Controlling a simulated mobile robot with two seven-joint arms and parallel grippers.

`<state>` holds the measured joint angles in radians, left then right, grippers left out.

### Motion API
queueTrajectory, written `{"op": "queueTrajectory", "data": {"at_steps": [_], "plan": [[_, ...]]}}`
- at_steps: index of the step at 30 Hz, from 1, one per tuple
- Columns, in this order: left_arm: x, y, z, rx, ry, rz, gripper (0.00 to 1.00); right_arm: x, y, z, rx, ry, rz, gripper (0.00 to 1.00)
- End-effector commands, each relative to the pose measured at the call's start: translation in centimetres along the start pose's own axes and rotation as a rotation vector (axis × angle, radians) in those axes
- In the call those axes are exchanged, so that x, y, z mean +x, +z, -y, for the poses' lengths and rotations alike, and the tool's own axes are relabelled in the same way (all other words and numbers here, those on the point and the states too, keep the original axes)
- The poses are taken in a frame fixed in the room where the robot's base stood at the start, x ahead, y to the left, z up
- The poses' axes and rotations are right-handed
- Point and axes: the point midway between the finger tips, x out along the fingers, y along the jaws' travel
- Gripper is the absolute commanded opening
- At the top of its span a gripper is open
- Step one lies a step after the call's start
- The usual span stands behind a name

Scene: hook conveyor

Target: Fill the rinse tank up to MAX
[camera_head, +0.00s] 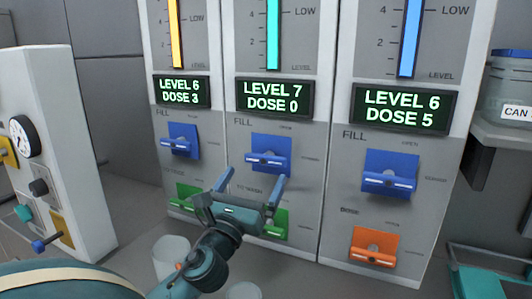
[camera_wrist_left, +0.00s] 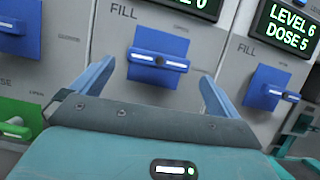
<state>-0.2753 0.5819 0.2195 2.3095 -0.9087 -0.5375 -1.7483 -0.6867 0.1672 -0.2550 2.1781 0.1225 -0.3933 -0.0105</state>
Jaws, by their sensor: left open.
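Three grey panels stand side by side, each with a level column, a green-lit display and a blue FILL lever. The middle display (camera_head: 275,97) reads LEVEL 7, DOSE 0, under a cyan column (camera_head: 272,35). The middle blue FILL lever (camera_head: 265,160) also shows in the left wrist view (camera_wrist_left: 157,60). My left gripper (camera_head: 252,188) is open just below and in front of this lever, its blue fingers spread to either side of it in the wrist view and holding nothing. It hides part of the green lever (camera_head: 275,222) below. Which panel is the rinse tank cannot be read. My right gripper is out of view.
The left panel's display (camera_head: 182,91) reads LEVEL 6, DOSE 3; the right one (camera_head: 405,108) reads LEVEL 6, DOSE 5. An orange DOSE lever (camera_head: 375,247) sits low on the right panel. A white box with a gauge (camera_head: 22,137) stands at left.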

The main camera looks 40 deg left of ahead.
Motion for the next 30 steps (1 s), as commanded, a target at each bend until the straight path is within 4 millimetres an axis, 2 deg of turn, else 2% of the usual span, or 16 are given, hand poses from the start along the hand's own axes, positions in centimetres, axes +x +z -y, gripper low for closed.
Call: {"op": "queueTrajectory", "data": {"at_steps": [1, 6, 12, 24, 30], "plan": [[1.4, 0.4, 0.0, 0.0, 0.0, 0.004, 1.0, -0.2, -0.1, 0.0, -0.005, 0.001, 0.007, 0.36], [4.6, 0.2, 0.0, 0.0, 0.0, 0.002, 1.0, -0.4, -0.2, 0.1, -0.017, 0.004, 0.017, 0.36], [6.8, 0.0, 0.0, -0.002, 0.0, 0.0, 1.0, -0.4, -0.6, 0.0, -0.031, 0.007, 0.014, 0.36], [7.5, -0.1, 0.0, -0.001, -0.001, -0.001, 1.0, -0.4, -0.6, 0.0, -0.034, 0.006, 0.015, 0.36], [7.4, -0.1, 0.0, -0.001, -0.001, -0.001, 0.84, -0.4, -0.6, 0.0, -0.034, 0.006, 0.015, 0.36]]}}
